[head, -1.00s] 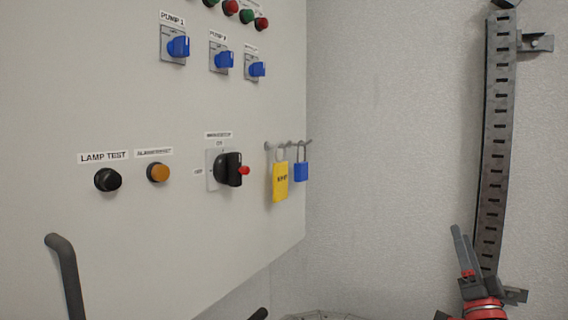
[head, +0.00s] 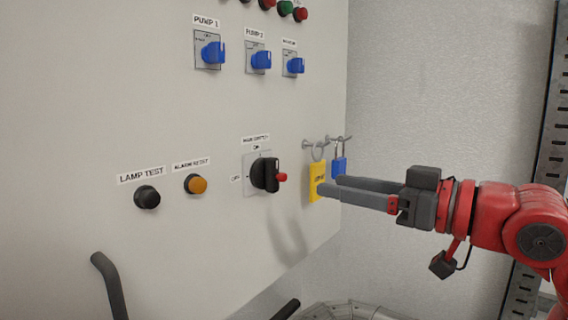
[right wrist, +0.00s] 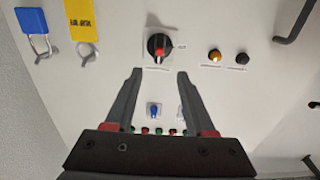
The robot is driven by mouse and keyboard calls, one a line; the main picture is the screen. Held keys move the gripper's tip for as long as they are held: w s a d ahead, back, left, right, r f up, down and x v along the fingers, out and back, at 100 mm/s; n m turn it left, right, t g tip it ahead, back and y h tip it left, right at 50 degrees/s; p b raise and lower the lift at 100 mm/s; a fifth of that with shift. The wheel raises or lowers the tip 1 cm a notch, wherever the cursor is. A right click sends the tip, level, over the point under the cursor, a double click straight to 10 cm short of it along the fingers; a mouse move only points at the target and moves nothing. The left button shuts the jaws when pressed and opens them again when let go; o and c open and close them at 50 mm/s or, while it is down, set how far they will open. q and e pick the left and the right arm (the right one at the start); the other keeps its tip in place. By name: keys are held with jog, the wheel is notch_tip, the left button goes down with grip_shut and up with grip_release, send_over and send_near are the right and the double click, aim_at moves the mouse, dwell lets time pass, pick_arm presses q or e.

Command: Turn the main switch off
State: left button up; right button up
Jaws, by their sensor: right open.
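The main switch (head: 265,174) is a black rotary knob with a red tip on a pale plate, on the light panel. Its handle looks upright, by the ON mark; OFF is printed at its left. My right gripper (head: 328,186) is open and empty, to the right of the switch and apart from it, its fingers pointing left. In the right wrist view, the switch (right wrist: 158,47) shows just beyond and between the open fingertips (right wrist: 158,74). My left gripper is not in view.
A yellow tag (head: 316,181) and a blue padlock (head: 338,167) hang from hooks right of the switch, close to my right fingers. The black lamp test button (head: 147,197) and orange alarm reset button (head: 196,184) are at its left. Blue pump switches (head: 213,53) sit above.

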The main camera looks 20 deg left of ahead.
aim_at(285, 175)
jog(key=p+x, duration=0.4)
jog(key=x, duration=0.7)
jog(key=shift+a, duration=0.1)
grip_shut()
